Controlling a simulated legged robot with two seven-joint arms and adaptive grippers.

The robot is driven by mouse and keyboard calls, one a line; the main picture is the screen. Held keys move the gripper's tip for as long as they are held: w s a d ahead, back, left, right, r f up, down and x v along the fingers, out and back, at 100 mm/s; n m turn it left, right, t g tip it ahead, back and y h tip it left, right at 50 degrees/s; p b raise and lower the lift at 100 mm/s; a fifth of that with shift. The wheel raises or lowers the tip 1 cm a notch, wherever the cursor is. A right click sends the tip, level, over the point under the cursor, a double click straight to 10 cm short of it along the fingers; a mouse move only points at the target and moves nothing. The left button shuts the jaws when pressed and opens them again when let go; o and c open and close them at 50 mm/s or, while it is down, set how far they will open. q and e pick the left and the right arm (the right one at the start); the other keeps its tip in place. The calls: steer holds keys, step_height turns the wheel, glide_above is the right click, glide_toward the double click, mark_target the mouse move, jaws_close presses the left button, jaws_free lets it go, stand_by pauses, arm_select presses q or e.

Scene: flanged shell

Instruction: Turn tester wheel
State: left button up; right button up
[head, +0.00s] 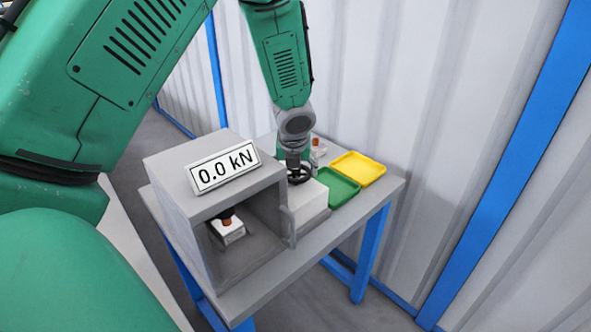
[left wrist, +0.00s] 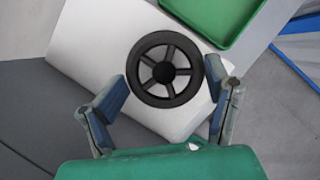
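The black spoked tester wheel (left wrist: 166,70) lies on top of a white housing (left wrist: 95,40) in the left wrist view. In the head view the wheel (head: 299,176) is partly hidden under my left gripper (head: 294,164). In the left wrist view my left gripper (left wrist: 168,78) is open, with one finger on each side of the wheel. The right fingertip is close to the rim; I cannot tell if it touches. The left fingertip is slightly apart from it. My right gripper is not in view.
Inside the tester's open chamber sits a small white block (head: 228,233) under a dark part. A green tray (head: 338,187) and a yellow tray (head: 358,168) stand right of the housing. The grey table (head: 262,293) has blue legs. A corrugated wall (head: 430,110) is behind.

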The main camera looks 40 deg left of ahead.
arm_select(q)
steer(key=shift+d, duration=0.35)
steer(key=shift+c, duration=0.5)
